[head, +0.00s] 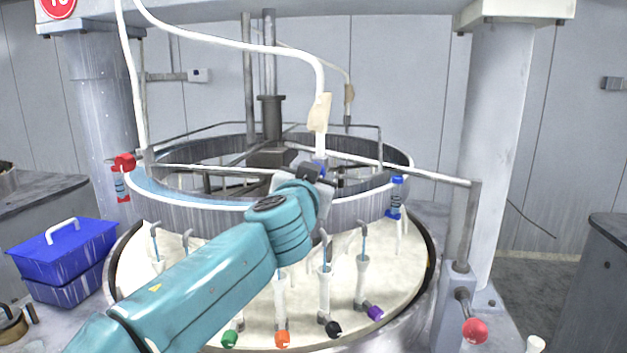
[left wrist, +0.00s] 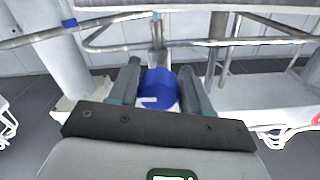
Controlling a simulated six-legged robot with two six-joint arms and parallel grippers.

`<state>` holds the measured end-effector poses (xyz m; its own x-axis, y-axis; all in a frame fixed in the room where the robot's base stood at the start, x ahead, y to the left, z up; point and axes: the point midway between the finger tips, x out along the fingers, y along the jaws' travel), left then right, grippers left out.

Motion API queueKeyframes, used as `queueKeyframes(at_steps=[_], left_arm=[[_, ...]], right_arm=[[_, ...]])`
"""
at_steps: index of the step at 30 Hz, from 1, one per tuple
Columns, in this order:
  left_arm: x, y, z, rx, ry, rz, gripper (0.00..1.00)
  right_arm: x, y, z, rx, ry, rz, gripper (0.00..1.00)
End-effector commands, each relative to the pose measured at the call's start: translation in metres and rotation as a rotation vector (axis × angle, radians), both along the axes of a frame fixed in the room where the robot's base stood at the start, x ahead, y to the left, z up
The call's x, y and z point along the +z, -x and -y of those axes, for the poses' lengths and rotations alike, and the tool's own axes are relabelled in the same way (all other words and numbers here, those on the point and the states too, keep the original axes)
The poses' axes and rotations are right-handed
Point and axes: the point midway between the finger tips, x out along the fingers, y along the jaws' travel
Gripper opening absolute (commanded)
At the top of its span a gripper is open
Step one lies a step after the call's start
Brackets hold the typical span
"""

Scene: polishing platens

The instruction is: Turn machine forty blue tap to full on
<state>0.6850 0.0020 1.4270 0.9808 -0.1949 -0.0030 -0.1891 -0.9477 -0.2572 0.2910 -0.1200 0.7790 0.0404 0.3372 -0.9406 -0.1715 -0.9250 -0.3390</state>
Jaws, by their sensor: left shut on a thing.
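The blue tap (left wrist: 158,88) sits between the two dark fingers of my left gripper (left wrist: 160,72) in the left wrist view. A small pale mark shows on its face. In the head view my left gripper (head: 318,178) reaches over the platen to the lower end of a white hose (head: 320,80), and only a bit of blue (head: 320,165) shows there. The gripper is shut on the tap. The tap's turn position cannot be made out. A red round sign (head: 58,6) is cut off at the top left. My right gripper is not in view.
A round platen (head: 400,285) carries several nozzles with coloured knobs, including green (head: 230,339), orange (head: 282,340) and purple (head: 375,312). A rail (head: 420,176) crosses near the gripper. A red knob (head: 474,330) is at the lower right. Blue boxes (head: 62,255) stand left.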

Motion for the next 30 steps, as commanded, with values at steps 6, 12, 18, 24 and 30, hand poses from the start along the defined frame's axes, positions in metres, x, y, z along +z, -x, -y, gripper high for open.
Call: queueKeyframes(at_steps=[6,12,18,24,30], left_arm=[[0.0018,0.0011,0.0,-0.003,-0.189,0.043,0.17],[0.0032,0.0011,-0.0007,-0.003,-0.375,0.08,0.17],[0.0042,0.001,-0.0011,-0.004,-0.562,0.119,0.17],[0.0052,0.0009,-0.0013,-0.004,-0.748,0.156,0.17],[0.0059,0.0009,-0.0013,-0.005,-0.935,0.193,0.17]], right_arm=[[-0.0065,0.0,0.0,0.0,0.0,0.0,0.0],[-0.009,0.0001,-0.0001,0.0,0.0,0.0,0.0],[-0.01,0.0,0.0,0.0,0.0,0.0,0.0],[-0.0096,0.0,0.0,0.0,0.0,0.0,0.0],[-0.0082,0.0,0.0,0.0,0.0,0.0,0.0]])
